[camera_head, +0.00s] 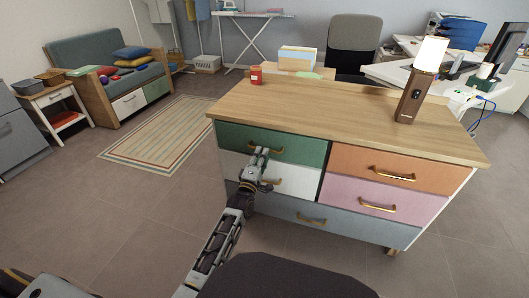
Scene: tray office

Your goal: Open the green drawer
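The green drawer (297,150) is the top left drawer of a wooden-topped dresser. Its front looks flush with the dresser, so it appears closed. Its brass handle (251,149) is partly hidden behind my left gripper. My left gripper (262,151) reaches up from below, with its fingertips at the handle on the green front. The fingers are small and overlap the handle, so I cannot tell whether they are open or shut, or touching it. My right gripper is not in view.
Below the green drawer are a white drawer (300,182) and a wide grey drawer (340,222). Orange (360,165) and pink (418,200) drawers are at right. A red cup (256,77) and a lamp (420,80) stand on the dresser top (330,102).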

